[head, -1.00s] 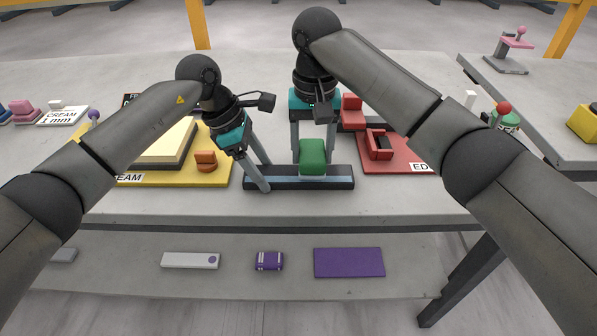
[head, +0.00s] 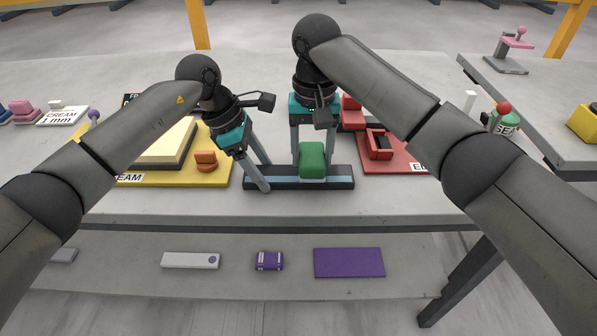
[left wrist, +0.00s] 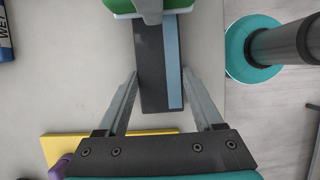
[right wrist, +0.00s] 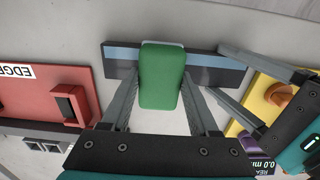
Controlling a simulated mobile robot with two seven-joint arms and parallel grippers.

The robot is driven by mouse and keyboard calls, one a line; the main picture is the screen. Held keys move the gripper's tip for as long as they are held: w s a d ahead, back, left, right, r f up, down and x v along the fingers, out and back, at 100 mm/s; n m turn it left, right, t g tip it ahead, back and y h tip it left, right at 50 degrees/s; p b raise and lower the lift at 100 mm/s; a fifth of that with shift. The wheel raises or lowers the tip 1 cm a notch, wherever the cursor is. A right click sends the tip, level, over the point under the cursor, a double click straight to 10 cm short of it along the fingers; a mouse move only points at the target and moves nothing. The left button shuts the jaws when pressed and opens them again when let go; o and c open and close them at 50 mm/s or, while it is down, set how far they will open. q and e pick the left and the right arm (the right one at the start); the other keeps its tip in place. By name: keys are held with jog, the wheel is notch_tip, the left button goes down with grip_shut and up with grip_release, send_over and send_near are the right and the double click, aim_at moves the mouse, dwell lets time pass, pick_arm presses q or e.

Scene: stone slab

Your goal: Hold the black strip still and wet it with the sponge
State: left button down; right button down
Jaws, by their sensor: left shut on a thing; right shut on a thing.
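The black strip (head: 335,183) lies flat along the front of the stone slab table, with a light blue band along its length. My left gripper (head: 264,174) is shut across the strip's left end; the left wrist view shows its fingers on both sides of the strip (left wrist: 152,60). My right gripper (head: 311,148) is shut on the green sponge (head: 312,162). The sponge is over the strip right of its middle and hides part of it. In the right wrist view the sponge (right wrist: 161,75) overlaps the blue band; contact cannot be told surely.
A yellow board (head: 222,172) with an orange block stands left of the strip, a red board (head: 400,163) with red blocks to the right. A green container with a red knob (head: 504,112) is further right. A lower shelf (head: 225,285) holds purple and white pieces.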

aim_at(339, 174)
jog(key=shift+f, duration=0.75)
jog(key=shift+d+f, duration=0.1)
jog(key=shift+d, duration=2.55)
jog(key=shift+a+r, duration=0.15)
jog(key=shift+a, duration=1.25)
jog(key=shift+a+r, duration=0.1)
jog(key=shift+a, duration=1.25)
jog(key=shift+d, duration=0.9)
jog(key=shift+s+d+f, duration=0.1)
jog(key=shift+d+f, duration=0.1)
jog(key=shift+d, duration=0.75)
jog(key=shift+d+f, duration=0.2)
jog(key=shift+d, duration=0.75)
notch_tip(339, 174, up, 9)
jog(key=shift+a+r, duration=0.2)
jog(key=shift+a, duration=0.05)
